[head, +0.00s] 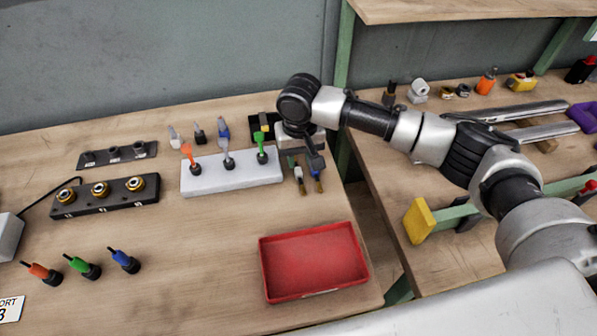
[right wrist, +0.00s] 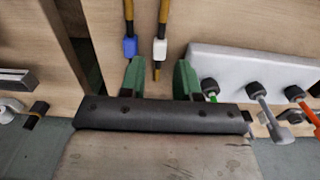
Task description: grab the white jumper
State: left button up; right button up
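The white jumper (head: 299,177) lies on the wooden table beside the white block's right end. In the right wrist view its white part (right wrist: 159,49) shows with a brown-yellow lead. A similar jumper with a blue part (head: 317,176) lies next to it; in the wrist view its blue part (right wrist: 129,47) is to the left. My right gripper (head: 308,163) is over the jumpers. Its green fingers (right wrist: 159,80) are spread, with nothing held. The white jumper's tip lies in the gap between them in the wrist view; the blue one is by the left finger. My left gripper is out of view.
The white block (head: 231,178) with orange, grey and green tools stands left of the jumpers. A red tray (head: 313,263) is nearer. A black strip with brass rings (head: 104,197) is further left. A gap separates this table from the right-hand bench.

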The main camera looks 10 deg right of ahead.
aim_at(299, 172)
jog(key=shift+w+f+p, duration=0.15)
jog(key=shift+f+p, duration=0.1)
jog(key=shift+f, duration=1.25)
jog(key=shift+w+f+p, duration=0.1)
jog(key=shift+f+p, duration=0.1)
jog(key=shift+f, duration=1.3)
grip_shut()
